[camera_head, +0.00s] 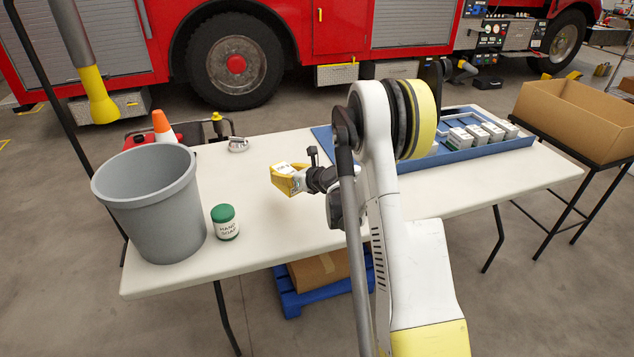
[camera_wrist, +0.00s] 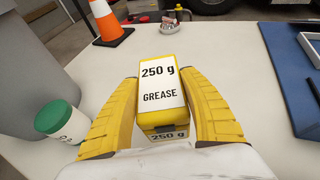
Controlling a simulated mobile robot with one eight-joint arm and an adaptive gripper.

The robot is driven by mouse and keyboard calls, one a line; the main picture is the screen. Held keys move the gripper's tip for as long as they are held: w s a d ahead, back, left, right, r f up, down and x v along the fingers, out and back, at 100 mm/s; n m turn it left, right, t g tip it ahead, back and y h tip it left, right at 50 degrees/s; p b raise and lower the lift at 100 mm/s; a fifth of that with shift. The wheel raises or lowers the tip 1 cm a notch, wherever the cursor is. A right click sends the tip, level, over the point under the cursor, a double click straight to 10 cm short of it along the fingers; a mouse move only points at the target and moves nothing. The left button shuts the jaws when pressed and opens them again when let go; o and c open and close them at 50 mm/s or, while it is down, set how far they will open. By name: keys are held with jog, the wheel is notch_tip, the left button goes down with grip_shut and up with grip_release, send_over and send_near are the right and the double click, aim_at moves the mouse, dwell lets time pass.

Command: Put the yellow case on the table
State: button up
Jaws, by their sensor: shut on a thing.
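The yellow case (camera_wrist: 160,90) has a white label reading "250 g GREASE". It sits between the two yellow fingers of my gripper (camera_wrist: 160,108) in the wrist view, and the fingers are shut on its sides. In the head view the yellow case (camera_head: 287,179) is at the end of my arm, over the middle of the white table (camera_head: 270,235). I cannot tell whether its underside touches the table top. My arm hides part of the table behind it.
A grey bin (camera_head: 150,210) and a green-lidded hand soap jar (camera_head: 225,222) stand at the table's left. A blue tray (camera_head: 470,150) with several small white boxes lies at the right. The front middle of the table is clear.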

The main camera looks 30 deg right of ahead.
notch_tip(320, 180, down, 8)
jog(key=b, duration=0.3)
jog(key=shift+r, duration=0.25)
jog(key=shift+f, duration=0.1)
jog(key=o, duration=1.3)
jog(key=shift+o, duration=0.2)
